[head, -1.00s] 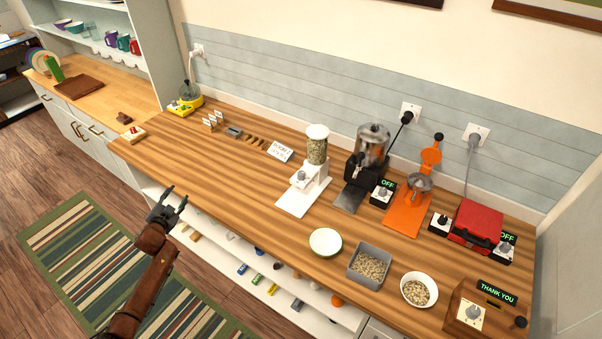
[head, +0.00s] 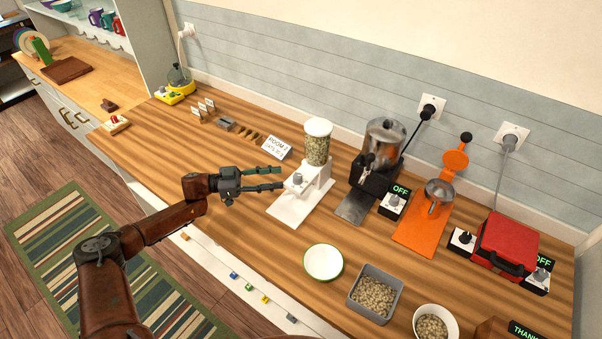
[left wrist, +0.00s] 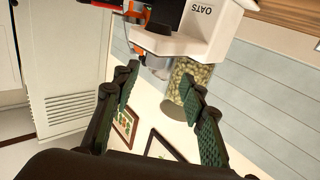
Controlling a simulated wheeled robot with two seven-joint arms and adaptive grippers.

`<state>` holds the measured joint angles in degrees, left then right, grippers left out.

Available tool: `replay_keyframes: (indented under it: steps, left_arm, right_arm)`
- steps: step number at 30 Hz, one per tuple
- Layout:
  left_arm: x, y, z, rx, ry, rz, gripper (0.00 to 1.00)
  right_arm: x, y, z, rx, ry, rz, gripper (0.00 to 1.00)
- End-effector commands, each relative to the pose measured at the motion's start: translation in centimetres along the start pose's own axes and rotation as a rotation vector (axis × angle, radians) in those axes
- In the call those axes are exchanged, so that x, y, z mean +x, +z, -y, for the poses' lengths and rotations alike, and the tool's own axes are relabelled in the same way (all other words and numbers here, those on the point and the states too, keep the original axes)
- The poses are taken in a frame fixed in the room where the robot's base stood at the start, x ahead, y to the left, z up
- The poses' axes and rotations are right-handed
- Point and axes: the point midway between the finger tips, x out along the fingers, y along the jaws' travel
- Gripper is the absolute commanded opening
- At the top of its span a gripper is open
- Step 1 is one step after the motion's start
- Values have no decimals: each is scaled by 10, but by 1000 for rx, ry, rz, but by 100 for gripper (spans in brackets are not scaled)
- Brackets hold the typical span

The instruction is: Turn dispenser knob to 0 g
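The white oats dispenser (head: 313,185) stands on the wooden counter, with a clear hopper (head: 317,148) of pale flakes and a white lid. A small pale knob (head: 297,179) is on its front. In the left wrist view the dispenser (left wrist: 207,38) shows upside down with the word OATS; its knob setting cannot be read. My left gripper (head: 282,178) is open and empty, its two fingers apart and pointing at the knob from the left. Whether a fingertip touches the knob cannot be told. The gripper's fingers (left wrist: 160,85) also show apart in the left wrist view. My right gripper is out of view.
A black machine (head: 374,175) and an orange press (head: 428,220) stand right of the dispenser. A white bowl (head: 323,262) and a grey bin (head: 396,296) of flakes sit in front. A small sign (head: 276,147) stands behind the gripper.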

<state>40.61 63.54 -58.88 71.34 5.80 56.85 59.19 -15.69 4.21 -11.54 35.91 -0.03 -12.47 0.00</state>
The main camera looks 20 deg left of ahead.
Motion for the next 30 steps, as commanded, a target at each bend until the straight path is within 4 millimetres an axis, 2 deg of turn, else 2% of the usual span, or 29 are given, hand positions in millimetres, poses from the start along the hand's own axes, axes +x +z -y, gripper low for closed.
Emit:
replay_keyframes:
  steps: [4, 7, 11, 14, 18, 24, 28, 30]
  left_arm:
    - [10, 1, -6, -24, 26, 0, 39]
    - [26, 0, -7, -24, 27, -2, 39]
    - [46, 0, -6, -22, 24, -2, 39]
    - [60, 0, -7, -22, 23, -1, 39]
    - [73, 0, -6, -21, 22, -1, 39]
    - [78, 1, -6, -21, 21, 1, 39]
    - [78, 2, -6, -21, 21, 1, 39]
    - [78, 2, -6, -21, 21, 1, 36]
  right_arm:
    - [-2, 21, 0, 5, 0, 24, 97]
    - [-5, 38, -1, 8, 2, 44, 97]
    - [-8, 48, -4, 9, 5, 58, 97]
    - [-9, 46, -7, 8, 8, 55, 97]
    - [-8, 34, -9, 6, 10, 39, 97]
    - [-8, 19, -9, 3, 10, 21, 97]
    - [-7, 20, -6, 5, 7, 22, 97]
    - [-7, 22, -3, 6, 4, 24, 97]
